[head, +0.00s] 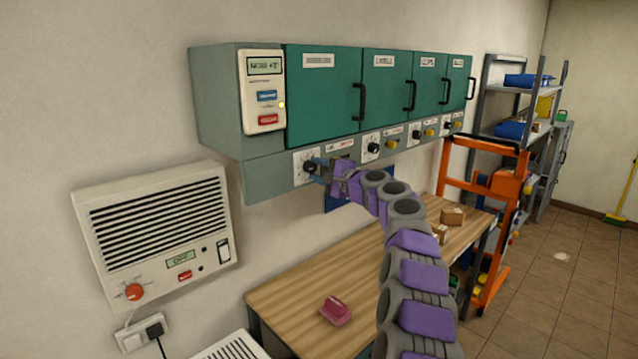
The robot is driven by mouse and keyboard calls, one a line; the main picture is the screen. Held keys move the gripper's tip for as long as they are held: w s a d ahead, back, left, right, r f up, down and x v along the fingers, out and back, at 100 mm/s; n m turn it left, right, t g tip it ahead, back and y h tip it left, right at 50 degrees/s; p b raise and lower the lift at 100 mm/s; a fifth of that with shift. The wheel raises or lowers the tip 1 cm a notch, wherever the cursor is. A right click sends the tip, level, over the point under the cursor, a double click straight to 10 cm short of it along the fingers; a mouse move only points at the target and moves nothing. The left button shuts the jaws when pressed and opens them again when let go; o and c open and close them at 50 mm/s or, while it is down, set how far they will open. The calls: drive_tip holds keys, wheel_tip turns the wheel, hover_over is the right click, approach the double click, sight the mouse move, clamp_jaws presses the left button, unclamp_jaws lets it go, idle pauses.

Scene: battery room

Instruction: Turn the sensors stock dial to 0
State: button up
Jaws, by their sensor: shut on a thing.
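A row of stock dials runs along the grey strip under the green wall cabinets. The leftmost dial (309,167) has a black knob on a white plate, below the first green door (322,90). That door's label is too small to read, so I cannot tell from it whether this is the sensors dial. My gripper (318,168) reaches this dial from the right and is shut on its knob. The fingers partly cover the knob, and its pointer setting cannot be read.
More dials (373,147) with yellow buttons follow to the right. A wall heater unit (157,232) hangs lower left. The wooden bench (290,290) holds a pink object (335,311) and small boxes (452,216). An orange trolley (515,185) stands beyond.

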drive_tip(key=n+b, duration=0.2)
drive_tip(key=n, duration=0.1)
drive_tip(key=shift+a+f+n, duration=0.1)
drive_tip(key=shift+f+n, duration=0.2)
drive_tip(key=shift+f, duration=0.1)
drive_tip(key=shift+r+n+b, duration=0.1)
drive_tip(key=shift+n+b, duration=0.75)
drive_tip(key=shift+n, duration=0.95)
drive_tip(key=o, duration=1.1)
drive_tip(key=shift+w+r, duration=0.1)
drive_tip(key=shift+c, duration=0.2)
drive_tip(key=shift+r, duration=0.15)
drive_tip(key=shift+s, duration=0.2)
